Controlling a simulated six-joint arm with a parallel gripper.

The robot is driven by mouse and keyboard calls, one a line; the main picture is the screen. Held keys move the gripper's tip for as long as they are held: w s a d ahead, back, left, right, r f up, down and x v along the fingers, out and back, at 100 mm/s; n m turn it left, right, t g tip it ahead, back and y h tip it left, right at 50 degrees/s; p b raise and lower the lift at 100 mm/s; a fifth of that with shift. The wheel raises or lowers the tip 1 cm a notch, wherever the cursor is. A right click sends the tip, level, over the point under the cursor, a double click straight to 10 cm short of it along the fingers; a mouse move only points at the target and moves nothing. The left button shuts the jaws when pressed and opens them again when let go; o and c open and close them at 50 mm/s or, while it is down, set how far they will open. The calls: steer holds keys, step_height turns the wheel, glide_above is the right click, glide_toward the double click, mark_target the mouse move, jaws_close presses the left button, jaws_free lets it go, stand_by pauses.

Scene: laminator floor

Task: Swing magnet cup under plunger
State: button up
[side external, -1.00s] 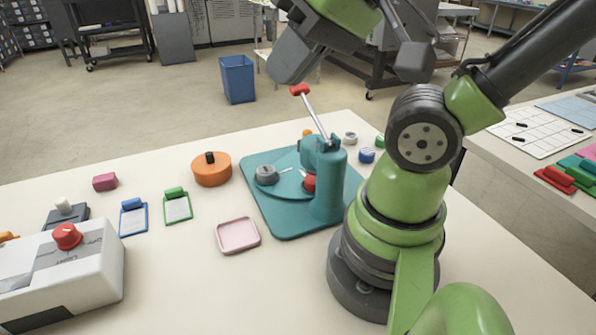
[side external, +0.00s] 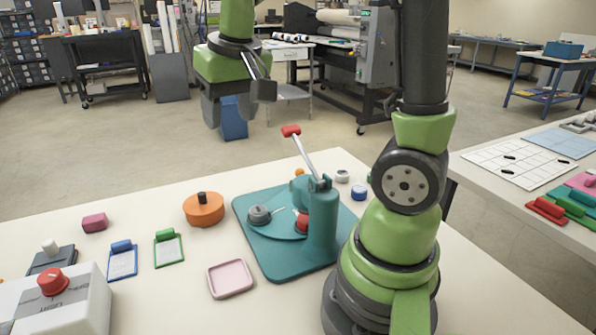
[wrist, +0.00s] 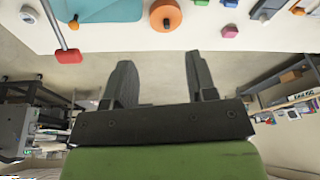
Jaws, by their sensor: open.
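The teal press (side external: 322,225) stands on a teal base plate (side external: 285,265) on the table. Its lever slants up to a red knob (side external: 291,131), which also shows in the wrist view (wrist: 68,56). A round teal swing plate (side external: 278,230) carries a grey cup (side external: 258,215) at its left, out from the column. A red round part (side external: 301,223) sits at the plate's right, beside the column; I cannot tell whether it is a cup or the plunger. My gripper (side external: 238,104) is open and empty, high behind and left of the press. Its spread fingers show in the wrist view (wrist: 160,65).
An orange round pot (side external: 204,210) with a black knob, a pink block (side external: 94,222), two small clipboards (side external: 122,262) and a pink tray (side external: 230,279) lie left of the press. A white box with a red knob (side external: 53,281) is at front left. The raised lever sticks up above the press.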

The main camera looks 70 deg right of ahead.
mark_target(298, 170)
steer(key=w+d+f+g, duration=0.1)
steer(key=d+f, duration=0.3)
steer(key=f, duration=0.2)
steer(key=w+d+f+g+h, duration=0.1)
steer(key=w+d+f+g, duration=0.1)
steer(key=d+f, duration=0.3)
steer(key=w+d+f+m+g+h, duration=0.1)
steer(key=d+f, duration=0.3)
steer(key=f, duration=0.4)
steer(key=shift+w+d+f+g, duration=0.15)
steer(key=shift+w+f+g, duration=0.1)
steer(key=shift+w+g, duration=0.4)
steer(key=shift+s+d+f, duration=0.1)
steer(key=shift+d+f, duration=0.1)
steer(key=shift+f, duration=0.05)
steer(key=s+d, duration=0.2)
steer(key=d, duration=0.1)
steer(key=s+d, duration=0.2)
steer(key=d, duration=0.1)
steer(key=s+d, duration=0.2)
steer(key=shift+s+d, duration=0.25)
steer(key=shift+d, duration=0.15)
steer(key=shift+s+d+f, duration=0.45)
steer(key=shift+d+f, duration=0.15)
steer(key=shift+f, duration=0.2)
steer(key=shift+s+d+f, duration=0.1)
steer(key=shift+d+f, duration=0.1)
steer(key=shift+f, duration=0.4)
jaws_close()
